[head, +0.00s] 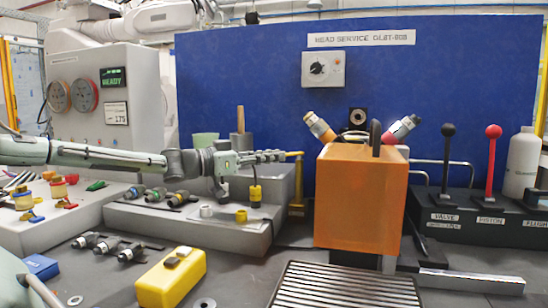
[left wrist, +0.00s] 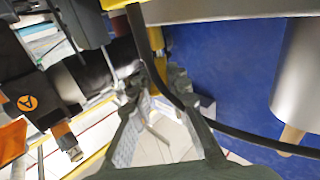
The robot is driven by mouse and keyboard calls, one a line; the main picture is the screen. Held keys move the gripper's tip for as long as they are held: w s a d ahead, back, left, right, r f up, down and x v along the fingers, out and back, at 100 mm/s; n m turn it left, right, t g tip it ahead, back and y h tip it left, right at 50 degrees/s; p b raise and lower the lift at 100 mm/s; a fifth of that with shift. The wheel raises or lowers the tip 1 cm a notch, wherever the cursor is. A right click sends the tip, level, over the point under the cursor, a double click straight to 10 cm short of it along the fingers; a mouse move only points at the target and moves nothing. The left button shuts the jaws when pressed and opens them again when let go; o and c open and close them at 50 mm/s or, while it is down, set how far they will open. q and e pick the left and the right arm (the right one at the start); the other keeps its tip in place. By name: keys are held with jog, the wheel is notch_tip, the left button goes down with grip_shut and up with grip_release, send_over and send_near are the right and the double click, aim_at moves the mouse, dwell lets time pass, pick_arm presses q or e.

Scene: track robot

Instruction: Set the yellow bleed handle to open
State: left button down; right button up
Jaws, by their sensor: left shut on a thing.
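The yellow bleed handle (head: 294,154) points left from the top of a yellow post (head: 297,185), just left of the orange box. My left gripper (head: 283,156) reaches in from the left and is shut at the handle's left end; its fingers hide that end. In the left wrist view, the fingertips (left wrist: 152,82) are close together, with a dark bar or hose (left wrist: 162,85) passing by them. The exact contact is hard to make out there. My right gripper is in neither view.
The orange box (head: 358,200) stands right of the handle. Grey steps with several fittings (head: 160,194) lie at left. Black and red levers (head: 490,165) stand at right, before a blue panel (head: 250,80).

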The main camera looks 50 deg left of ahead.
pick_arm(q)
jog(key=shift+f, duration=0.15)
jog(key=c, duration=1.5)
grip_release()
jog(key=shift+s+a, duration=0.2)
jog(key=shift+s, duration=0.2)
jog(key=shift+o, duration=0.2)
jog(key=shift+w, duration=0.15)
jog(key=shift+d, duration=0.1)
jog(key=v, duration=1.2)
jog(key=shift+c, duration=0.5)
